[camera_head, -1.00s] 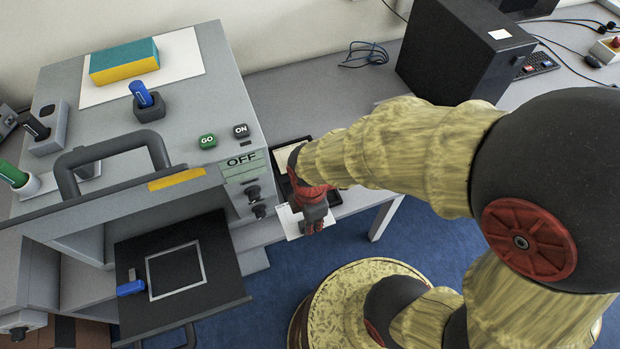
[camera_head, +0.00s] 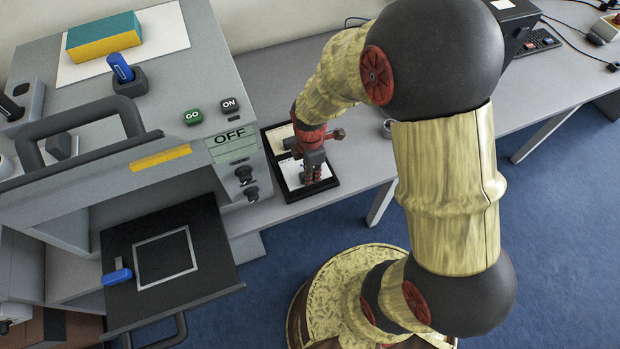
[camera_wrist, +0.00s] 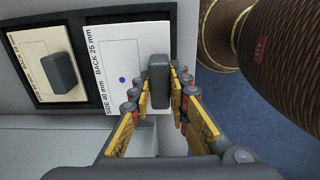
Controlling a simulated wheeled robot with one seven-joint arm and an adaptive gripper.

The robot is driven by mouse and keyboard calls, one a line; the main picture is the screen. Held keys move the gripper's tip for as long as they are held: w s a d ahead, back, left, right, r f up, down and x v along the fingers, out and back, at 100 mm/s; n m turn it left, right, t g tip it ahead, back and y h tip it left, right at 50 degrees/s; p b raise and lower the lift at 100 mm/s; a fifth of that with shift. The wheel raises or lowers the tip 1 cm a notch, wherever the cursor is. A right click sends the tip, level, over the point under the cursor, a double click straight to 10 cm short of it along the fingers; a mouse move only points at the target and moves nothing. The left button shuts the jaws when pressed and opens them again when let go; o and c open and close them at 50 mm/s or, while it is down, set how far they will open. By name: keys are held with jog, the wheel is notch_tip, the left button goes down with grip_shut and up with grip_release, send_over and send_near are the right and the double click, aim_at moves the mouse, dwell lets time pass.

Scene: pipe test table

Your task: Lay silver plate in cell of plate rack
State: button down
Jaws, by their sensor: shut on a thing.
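My gripper (camera_head: 313,176) is shut on the grey upright handle (camera_wrist: 158,82) of the silver plate (camera_head: 292,171), which looks nearly white. In the wrist view the plate (camera_wrist: 112,62) shows a blue dot and printed lettering along its edge. It lies flat over the near cell of the black plate rack (camera_head: 284,193), about in line with the rack's sides. I cannot tell whether it rests on the cell floor or hangs slightly above. In the far cell sits a cream plate (camera_wrist: 35,45) with its own grey handle (camera_wrist: 60,72). My fingers hide part of the silver plate.
The grey machine (camera_head: 180,105) stands left of the rack, its black drawer or door (camera_head: 205,250) open low in front. A small cup-like item (camera_head: 387,128) stands right of the rack. The grey table (camera_head: 355,160) is clear between them.

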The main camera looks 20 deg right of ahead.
jog(key=shift+w+d+f, duration=0.1)
jog(key=shift+w+f, duration=0.1)
jog(key=shift+f, duration=0.1)
notch_tip(320, 180, down, 3)
jog(key=shift+w+f+b, duration=0.1)
jog(key=shift+f+b, duration=0.1)
jog(key=shift+b, duration=0.95)
jog(key=shift+r, duration=0.1)
jog(key=c, duration=1.7)
grip_release()
